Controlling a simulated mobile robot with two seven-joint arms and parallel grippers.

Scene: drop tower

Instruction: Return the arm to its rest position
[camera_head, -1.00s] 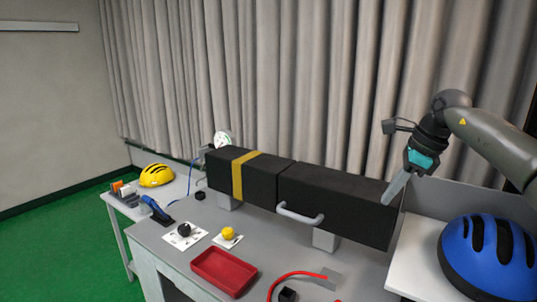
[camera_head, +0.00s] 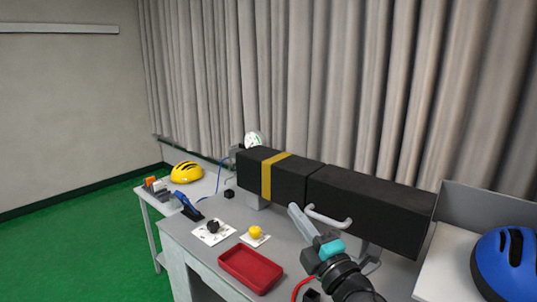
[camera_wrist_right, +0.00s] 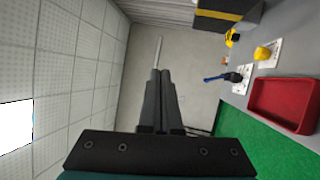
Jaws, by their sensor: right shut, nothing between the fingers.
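My right gripper (camera_head: 300,221) is in the head view in front of the long black box (camera_head: 362,205), near the grey handle (camera_head: 328,216) on its front. Its fingers are shut with nothing between them and point up and to the left. In the right wrist view the shut fingers (camera_wrist_right: 161,78) point towards the wall, with the ceiling at left. The forearm comes in from the bottom of the head view. My left gripper does not show in either view.
On the table are a red tray (camera_head: 250,270), a yellow knob (camera_head: 255,232) and a black knob (camera_head: 213,227) on white plates. A yellow helmet (camera_head: 187,172) sits at far left, a blue helmet (camera_head: 505,264) at right. Green floor lies open at left.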

